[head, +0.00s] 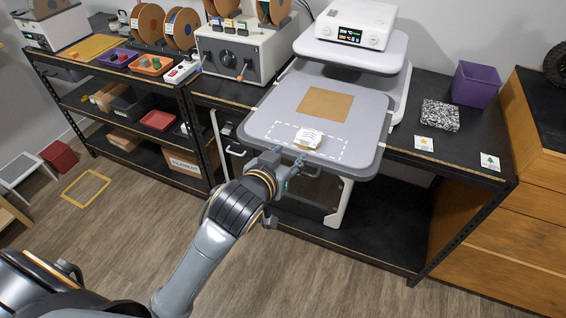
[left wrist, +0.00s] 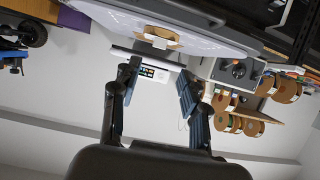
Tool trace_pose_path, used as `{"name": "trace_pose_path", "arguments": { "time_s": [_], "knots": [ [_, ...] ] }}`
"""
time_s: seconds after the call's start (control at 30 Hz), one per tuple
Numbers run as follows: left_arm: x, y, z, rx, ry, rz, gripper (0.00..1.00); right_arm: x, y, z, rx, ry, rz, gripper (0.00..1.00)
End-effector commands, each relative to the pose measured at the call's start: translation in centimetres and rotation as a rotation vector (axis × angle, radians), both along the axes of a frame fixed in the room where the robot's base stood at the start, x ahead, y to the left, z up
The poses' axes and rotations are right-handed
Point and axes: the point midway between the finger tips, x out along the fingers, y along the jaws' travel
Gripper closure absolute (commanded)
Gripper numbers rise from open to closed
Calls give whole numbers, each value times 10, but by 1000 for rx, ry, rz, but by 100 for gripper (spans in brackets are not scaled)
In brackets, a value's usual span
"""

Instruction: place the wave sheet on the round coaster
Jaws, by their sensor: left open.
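The wave sheet (head: 308,138) is a small white piece with blue wavy lines. It lies inside the dashed outline near the front of the grey tray (head: 262,117). My left gripper (head: 288,156) is open and empty at the tray's front edge, just short of the sheet. In the left wrist view my gripper's fingers (left wrist: 158,78) stand apart, with a small white-and-tan shape (left wrist: 160,41) beyond them that I cannot identify for sure. I cannot make out a round coaster; it may be hidden. My right gripper is not in view.
To the right are a star card (head: 425,143), a tree card (head: 490,161), a speckled block (head: 440,115) and a purple bin (head: 475,85).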

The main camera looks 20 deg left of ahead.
Motion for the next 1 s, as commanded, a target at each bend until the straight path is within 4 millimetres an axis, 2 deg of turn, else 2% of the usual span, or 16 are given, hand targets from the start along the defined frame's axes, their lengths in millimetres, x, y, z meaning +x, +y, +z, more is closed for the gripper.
{"name": "trace_pose_path", "arguments": {
  "time_s": [0.1,0.2,0.5,0.57,0.63,0.67,0.77,0.8,0.87,0.9,0.97,1.0],
  "knots": [
    [-16,0,6,-1,0,0,56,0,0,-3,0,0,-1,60],
    [-24,1,9,-1,1,0,56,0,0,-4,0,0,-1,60],
    [-28,1,11,0,2,0,56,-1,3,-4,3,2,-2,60],
    [-26,1,6,3,10,-1,56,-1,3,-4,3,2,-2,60],
    [-21,0,-13,14,41,-4,56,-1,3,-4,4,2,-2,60],
    [-17,0,-26,20,60,-6,56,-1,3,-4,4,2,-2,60],
    [-6,0,-93,52,159,-22,56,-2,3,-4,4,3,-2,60],
    [-4,1,-128,66,209,-29,56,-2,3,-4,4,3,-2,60],
    [-8,3,-185,87,287,-44,56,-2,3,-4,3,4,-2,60],
    [-14,4,-223,96,339,-53,56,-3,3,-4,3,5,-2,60],
    [-29,8,-280,111,418,-68,56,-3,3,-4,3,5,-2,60],
    [-44,11,-317,118,470,-79,56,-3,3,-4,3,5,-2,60]
  ]
}}
